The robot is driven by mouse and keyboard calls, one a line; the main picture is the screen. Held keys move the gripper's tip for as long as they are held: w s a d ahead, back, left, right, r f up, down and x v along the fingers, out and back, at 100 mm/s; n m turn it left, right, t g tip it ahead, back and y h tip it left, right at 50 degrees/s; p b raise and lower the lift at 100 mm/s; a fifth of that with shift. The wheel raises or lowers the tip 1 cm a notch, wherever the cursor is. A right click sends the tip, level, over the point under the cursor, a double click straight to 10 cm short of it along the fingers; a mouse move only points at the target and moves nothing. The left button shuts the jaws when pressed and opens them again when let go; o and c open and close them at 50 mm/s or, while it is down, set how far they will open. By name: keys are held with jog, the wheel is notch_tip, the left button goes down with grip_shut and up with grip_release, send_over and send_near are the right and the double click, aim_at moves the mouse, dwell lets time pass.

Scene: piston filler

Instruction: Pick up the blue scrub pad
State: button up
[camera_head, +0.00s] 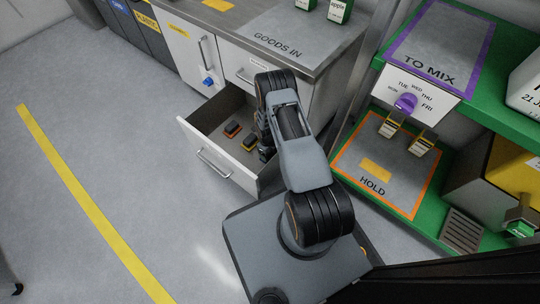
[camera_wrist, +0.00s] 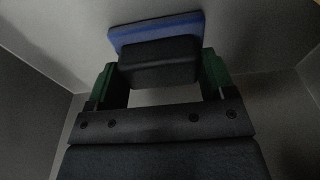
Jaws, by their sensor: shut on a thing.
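The blue scrub pad (camera_wrist: 155,30) shows in the wrist view as a flat blue slab with a black grip block on it. My gripper (camera_wrist: 160,72) has its green fingers on either side of the black block and is shut on it. The pad's blue face lies beyond the block, close to a pale grey surface; I cannot tell whether it touches. In the head view my arm reaches down into the open drawer (camera_head: 216,172), and the arm hides the blue pad.
Drawer walls stand close around my gripper. The grey counter (camera_head: 300,30) is above, and a green shelf unit (camera_head: 440,214) stands to the right.

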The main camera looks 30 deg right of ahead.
jog(key=shift+r, duration=0.1)
notch_tip(320, 180, up, 10)
jog(key=p, duration=0.4)
